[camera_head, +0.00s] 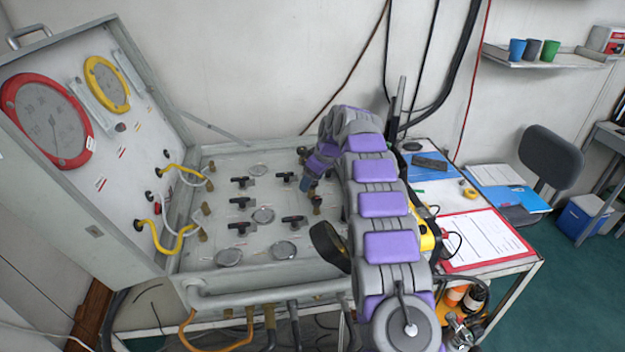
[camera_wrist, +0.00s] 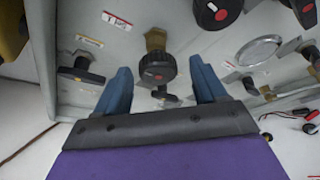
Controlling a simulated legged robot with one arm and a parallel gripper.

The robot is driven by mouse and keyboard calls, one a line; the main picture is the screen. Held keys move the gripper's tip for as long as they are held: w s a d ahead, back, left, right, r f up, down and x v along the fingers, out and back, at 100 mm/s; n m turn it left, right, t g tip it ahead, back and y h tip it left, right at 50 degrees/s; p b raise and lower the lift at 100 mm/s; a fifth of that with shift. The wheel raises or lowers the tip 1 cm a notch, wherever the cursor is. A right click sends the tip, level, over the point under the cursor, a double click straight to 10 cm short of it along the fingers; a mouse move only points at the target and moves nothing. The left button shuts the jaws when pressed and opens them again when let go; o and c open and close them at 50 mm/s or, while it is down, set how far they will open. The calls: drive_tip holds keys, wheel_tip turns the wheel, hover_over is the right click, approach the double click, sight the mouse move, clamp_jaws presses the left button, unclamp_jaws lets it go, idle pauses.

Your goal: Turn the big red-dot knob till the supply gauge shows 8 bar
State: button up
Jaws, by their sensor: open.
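In the wrist view a round black knob with a red dot (camera_wrist: 155,68) on a brass stem sits between the two blue fingers of my gripper (camera_wrist: 161,86). The fingers are open, with a gap visible on each side of the knob. In the head view my gripper (camera_head: 308,184) is low over the right part of the panel, and my arm hides some of that area. A large red-rimmed gauge (camera_head: 48,122) and a smaller yellow-rimmed gauge (camera_head: 107,84) are on the upright lid. Their readings are too small to read, and I cannot tell which is the supply gauge.
Black handles with red dots (camera_wrist: 216,12) stand near the knob, with a round gauge (camera_wrist: 259,50) to its right. Several black handles (camera_head: 240,228) cover the panel. Yellow hoses (camera_head: 175,240) loop at the left. A clipboard (camera_head: 485,238) lies on the right table.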

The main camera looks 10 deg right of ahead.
drive_tip(key=shift+d, duration=0.1)
drive_tip(key=shift+d, duration=0.1)
drive_tip(key=shift+c, duration=0.5)
drive_tip(key=shift+d, duration=0.1)
drive_tip(key=c, duration=1)
drive_tip(key=shift+o, duration=0.2)
